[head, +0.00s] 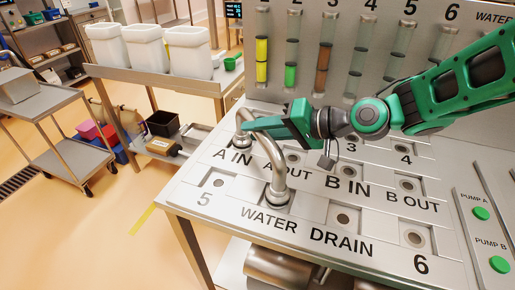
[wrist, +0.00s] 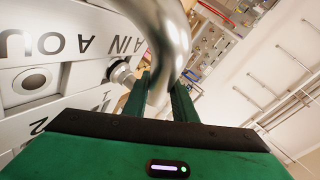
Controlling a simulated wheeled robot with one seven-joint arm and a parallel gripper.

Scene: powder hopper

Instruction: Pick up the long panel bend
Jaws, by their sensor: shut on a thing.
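The long panel bend (head: 274,158) is a shiny silver curved pipe on the sloped steel panel. In the head view, its near leg comes down to a collar (head: 278,196) at the port above the WATER label. Its far end is near another collar (head: 241,138) by the A IN label, partly hidden by my gripper. My gripper (head: 248,127) comes in from the right and is shut on the bend near its far end. In the wrist view, the pipe (wrist: 168,40) passes between the two green fingers (wrist: 160,98). I cannot tell whether both ends are seated.
Several labelled ports surround the bend on the panel (head: 315,212). Sight tubes (head: 291,62) stand behind it. Pump A (head: 481,213) and pump B (head: 500,264) buttons are at right. White bins (head: 187,52) stand on a bench at the back left. Open floor lies at left.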

